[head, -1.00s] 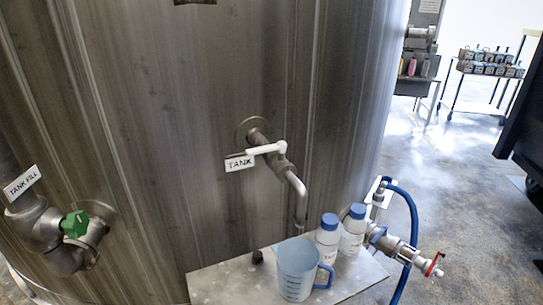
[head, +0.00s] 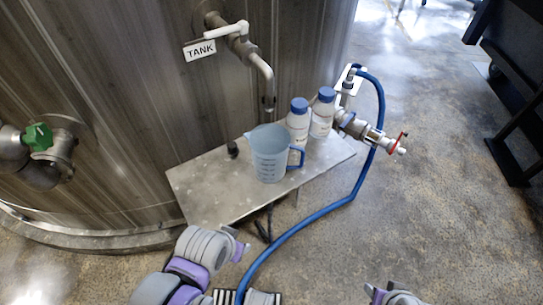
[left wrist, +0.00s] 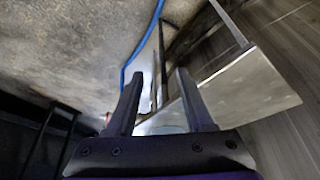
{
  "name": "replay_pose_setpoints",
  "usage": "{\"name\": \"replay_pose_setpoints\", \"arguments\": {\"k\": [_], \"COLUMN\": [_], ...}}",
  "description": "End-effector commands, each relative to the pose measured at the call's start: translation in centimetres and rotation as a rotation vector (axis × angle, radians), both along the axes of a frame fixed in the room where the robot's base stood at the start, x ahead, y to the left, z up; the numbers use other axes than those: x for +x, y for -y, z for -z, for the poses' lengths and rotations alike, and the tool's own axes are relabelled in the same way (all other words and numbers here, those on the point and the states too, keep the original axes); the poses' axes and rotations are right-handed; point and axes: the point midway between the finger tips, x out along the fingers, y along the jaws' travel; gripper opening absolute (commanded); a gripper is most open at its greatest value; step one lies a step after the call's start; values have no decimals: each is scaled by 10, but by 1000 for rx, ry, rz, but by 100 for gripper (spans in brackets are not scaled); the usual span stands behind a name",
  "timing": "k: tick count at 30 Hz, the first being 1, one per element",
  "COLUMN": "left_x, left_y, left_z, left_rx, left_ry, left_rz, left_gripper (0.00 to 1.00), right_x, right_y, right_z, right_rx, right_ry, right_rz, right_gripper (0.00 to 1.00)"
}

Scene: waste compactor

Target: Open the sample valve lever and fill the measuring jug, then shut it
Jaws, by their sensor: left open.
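The sample valve has a white lever (head: 226,30) lying roughly level, by the TANK label (head: 200,50). Its bent spout (head: 263,78) points down over the steel shelf (head: 200,190). The translucent blue measuring jug (head: 268,158) stands upright on the shelf, near and below the spout, its handle to the right. No liquid stream shows. My left gripper (left wrist: 160,73) is open and empty between its fingers in the left wrist view; in the head view its arm is low, in front of the shelf. My right gripper (head: 393,294) is partly visible at the bottom edge; its jaws are unclear.
Two white bottles with blue caps (head: 298,122) stand just right of the jug. A green-handled valve (head: 38,137) is at left. Open floor lies at right.

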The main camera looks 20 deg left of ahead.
Motion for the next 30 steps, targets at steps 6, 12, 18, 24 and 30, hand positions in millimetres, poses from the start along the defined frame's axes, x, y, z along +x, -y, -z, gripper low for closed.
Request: {"name": "replay_pose_setpoints", "arguments": {"k": [6,12,18,24,30], "left_x": [0,0,15,78,160], "left_y": [0,0,3,2,-47], "left_z": [0,0,-34,-125,-241], "left_rx": [0,-2,-207,-784,-1451], "left_ry": [0,0,-45,-181,-391], "left_rz": [0,-2,-258,-876,-1348], "left_gripper": [52,52,52,52,52], "right_x": [0,0,-2,-3,1], "right_y": [0,0,0,0,0], "right_z": [0,0,-26,-81,-129], "right_rx": [0,0,0,0,0], "right_ry": [0,0,9,28,43], "right_rz": [0,0,0,0,0], "right_gripper": [50,50,50,50,50]}}
